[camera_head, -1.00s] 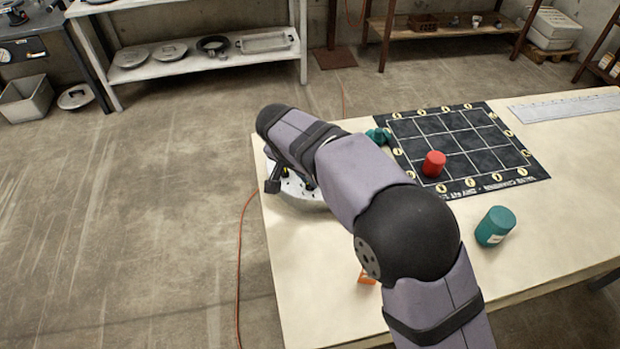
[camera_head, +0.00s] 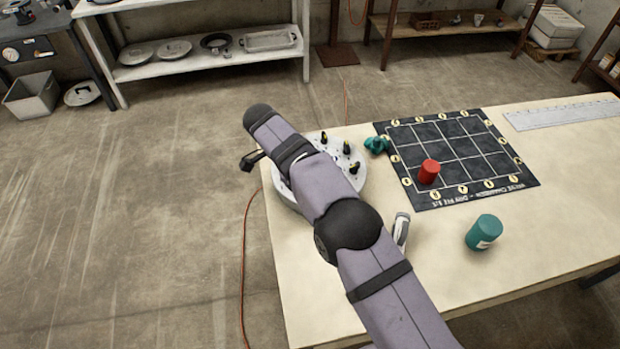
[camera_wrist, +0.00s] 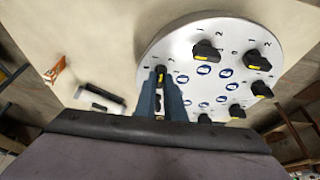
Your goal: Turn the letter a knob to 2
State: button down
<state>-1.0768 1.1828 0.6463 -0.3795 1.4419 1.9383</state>
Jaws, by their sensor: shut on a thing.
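A round white panel (camera_wrist: 190,33) with several black, yellow-marked knobs fills the middle and right of the wrist view. It also shows at the table's left edge in the head view (camera_head: 358,181), partly behind my arm. My gripper (camera_wrist: 161,88) is over the panel's near left part, its two blue-grey fingers closed around one knob (camera_wrist: 160,70). Other knobs (camera_wrist: 206,50) stand to the right, apart from the fingers. Small digits and blue oval labels mark the panel, but the letters are too small to read, so I cannot tell which knob is held. The fingers are hidden in the head view.
A dark grid mat (camera_head: 455,158) with a red cylinder (camera_head: 429,171) lies right of the panel. A teal fitting (camera_head: 377,145), a teal can (camera_head: 484,232) and a pale slim object (camera_head: 401,229) are on the table. An orange item (camera_wrist: 55,68) shows in the wrist view. The front right is clear.

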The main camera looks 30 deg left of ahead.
jog(key=shift+m+p, duration=0.6)
jog(key=shift+p, duration=0.05)
jog(key=c, duration=1.8)
grip_release()
jog(key=shift+c, duration=0.2)
jog(key=shift+a+r, duration=0.1)
jog(key=p+v, duration=0.3)
notch_tip(320, 180, up, 7)
jog(key=p, duration=0.7)
jog(key=shift+p, duration=0.35)
jog(key=shift+o, duration=0.6)
